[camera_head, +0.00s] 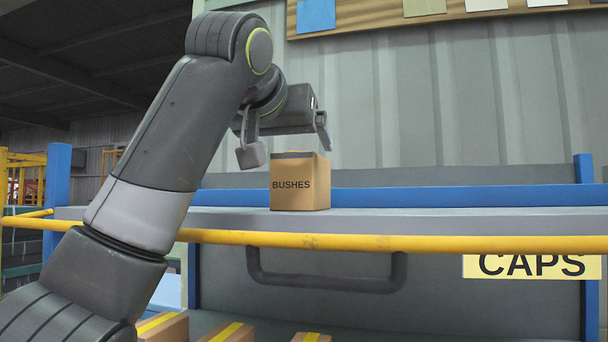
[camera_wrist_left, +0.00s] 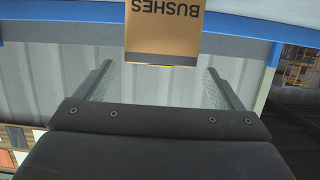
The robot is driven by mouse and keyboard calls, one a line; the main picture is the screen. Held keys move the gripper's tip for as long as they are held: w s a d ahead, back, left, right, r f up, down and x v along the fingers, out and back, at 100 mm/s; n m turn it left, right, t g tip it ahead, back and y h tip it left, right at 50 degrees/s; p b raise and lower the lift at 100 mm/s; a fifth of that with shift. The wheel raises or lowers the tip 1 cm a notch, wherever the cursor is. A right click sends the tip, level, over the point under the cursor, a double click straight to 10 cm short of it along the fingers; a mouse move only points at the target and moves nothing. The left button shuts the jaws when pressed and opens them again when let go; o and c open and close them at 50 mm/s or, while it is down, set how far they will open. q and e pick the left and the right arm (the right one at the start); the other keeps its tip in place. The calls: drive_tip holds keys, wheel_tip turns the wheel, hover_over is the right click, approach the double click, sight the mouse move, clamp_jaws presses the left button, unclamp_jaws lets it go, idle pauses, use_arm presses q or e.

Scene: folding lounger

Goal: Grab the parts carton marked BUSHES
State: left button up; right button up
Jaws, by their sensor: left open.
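The parts carton marked BUSHES (camera_head: 300,183) is a small brown box standing upright on the grey shelf (camera_head: 430,221). My left gripper (camera_head: 288,147) is open, with its fingers above and around the upper part of the carton in the head view; I cannot tell the exact depth between them. In the left wrist view the carton (camera_wrist_left: 163,38) shows upside down, ahead of and between the two spread fingers of the left gripper (camera_wrist_left: 160,78). The fingers do not visibly touch it. My right gripper is in neither view.
A yellow rail (camera_head: 430,243) runs along the shelf front, with a dark handle (camera_head: 325,285) below it. A yellow CAPS sign (camera_head: 532,266) hangs at the right. Several cartons with yellow tape (camera_head: 232,333) sit below. The shelf right of the carton is clear.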

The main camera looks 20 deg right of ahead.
use_arm(q)
drive_tip(key=shift+w+p, duration=0.15)
drive_tip(key=shift+p, duration=0.15)
drive_tip(key=p+x, duration=0.3)
drive_tip(key=x, duration=0.1)
drive_tip(key=shift+d+f, duration=0.2)
drive_tip(key=shift+f, duration=0.1)
drive_tip(key=shift+w+d+f, duration=0.15)
drive_tip(key=shift+d+f, duration=0.05)
drive_tip(key=shift+a, duration=0.1)
drive_tip(key=shift+a, duration=0.1)
drive_tip(key=shift+c, duration=0.9)
drive_tip(key=c, duration=1.1)
